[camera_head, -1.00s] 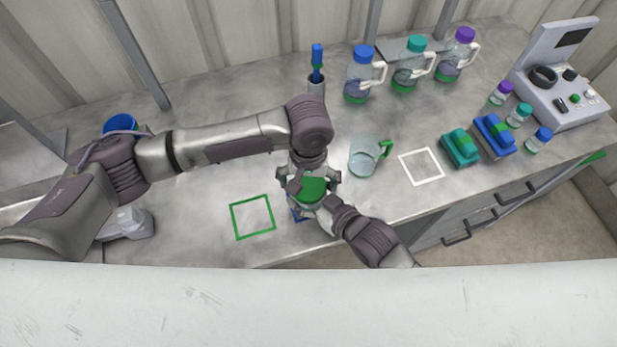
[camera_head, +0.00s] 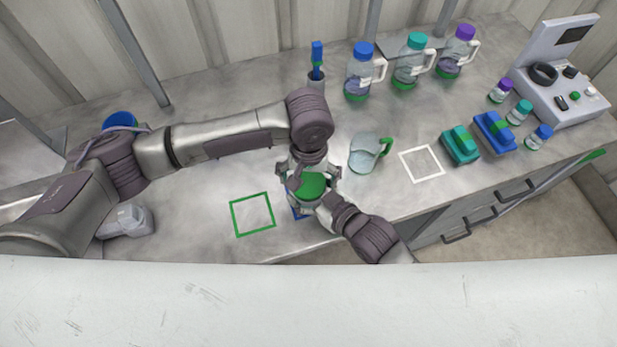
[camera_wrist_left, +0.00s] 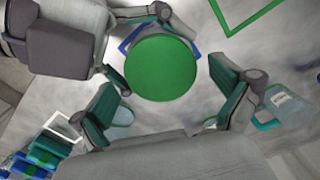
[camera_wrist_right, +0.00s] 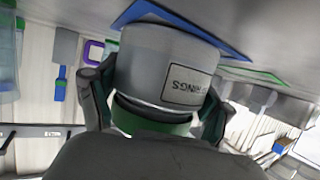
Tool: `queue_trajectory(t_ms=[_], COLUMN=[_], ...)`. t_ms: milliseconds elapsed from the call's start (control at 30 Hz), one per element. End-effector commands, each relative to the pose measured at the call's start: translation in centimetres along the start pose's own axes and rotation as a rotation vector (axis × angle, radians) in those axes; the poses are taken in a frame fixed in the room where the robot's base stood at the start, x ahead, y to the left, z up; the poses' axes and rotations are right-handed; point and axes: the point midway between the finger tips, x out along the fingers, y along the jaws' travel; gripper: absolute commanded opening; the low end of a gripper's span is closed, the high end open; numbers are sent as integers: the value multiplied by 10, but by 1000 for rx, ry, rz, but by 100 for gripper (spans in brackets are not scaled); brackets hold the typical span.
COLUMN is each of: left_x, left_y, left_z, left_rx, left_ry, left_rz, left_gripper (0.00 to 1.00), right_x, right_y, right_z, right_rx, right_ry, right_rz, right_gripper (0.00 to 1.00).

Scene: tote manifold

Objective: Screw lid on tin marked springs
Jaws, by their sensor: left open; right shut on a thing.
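The silver tin (camera_wrist_right: 160,62) has a label whose visible end reads "RINGS", upside down in the right wrist view. It stands upright at the blue outlined square (camera_wrist_right: 235,48). Its green lid (camera_wrist_left: 160,68) is on its top end; a dark band shows between lid and tin body, and I cannot tell how tight the lid is. My right gripper (camera_wrist_right: 155,108) is shut on the tin from the side. My left gripper (camera_wrist_left: 166,92) is open above the lid, its fingers spread apart and clear of it. The lid also shows in the head view (camera_head: 312,187).
A green outlined square (camera_head: 252,214) lies empty left of the tin. A glass jug with a green handle (camera_head: 364,153) stands close on the right. A white outlined square (camera_head: 422,163) is empty. Bottles and blue and teal boxes (camera_head: 460,147) stand farther right.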

Motion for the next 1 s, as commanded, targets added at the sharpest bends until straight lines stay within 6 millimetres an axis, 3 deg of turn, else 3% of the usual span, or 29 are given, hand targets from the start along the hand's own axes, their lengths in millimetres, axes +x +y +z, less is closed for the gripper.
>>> queue_trajectory(t_ms=[233,633,833,1000], left_x=[-32,-40,-66,-73], left_y=[0,0,2,0], left_z=[0,0,1,0], left_rx=[1,1,2,1], left_ry=[1,1,0,1], left_rz=[0,1,4,0], left_gripper=[100,100,100,100], right_x=[0,0,0,0], right_y=[0,0,0,0], right_z=[1,0,0,1], right_rx=[0,0,0,0], right_ry=[-1,-1,-1,-1], right_rz=[0,0,0,0], right_gripper=[0,0,0,0])
